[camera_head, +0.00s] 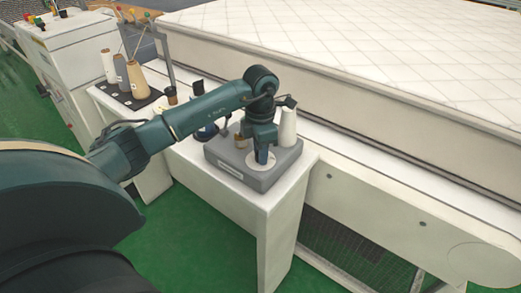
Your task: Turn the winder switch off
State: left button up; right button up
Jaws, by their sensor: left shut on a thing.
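The winder (230,164) is a grey box on the front end of a white table. A white cone of thread (287,128) and a small tan spool stand on it. My left arm reaches in from the left, and my left gripper (262,157) points down at a pale round plate on the winder's top. It is shut on the winder switch, which its fingers mostly hide. I cannot tell the switch's position. My right gripper is not in view.
The white table (283,184) also bears a dark tray with several thread cones (136,78) further back. A large quilted mattress (400,50) lies on a conveyor to the right. A white control cabinet (75,45) stands at the back left. The green floor is clear at front.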

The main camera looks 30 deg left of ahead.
pick_arm(q)
jog(key=n, duration=0.4)
jog(key=shift+n, duration=0.3)
jog(key=n, duration=0.3)
jog(key=shift+n, duration=0.3)
jog(key=n, duration=0.3)
jog(key=shift+r+n, duration=0.1)
jog(key=shift+n, duration=0.2)
jog(key=shift+n+p, duration=0.35)
jog(key=shift+n, duration=1.55)
jog(key=shift+w, duration=0.1)
jog(key=o, duration=1)
notch_tip(320, 180, up, 13)
jog(key=b, duration=0.1)
jog(key=shift+b, duration=0.3)
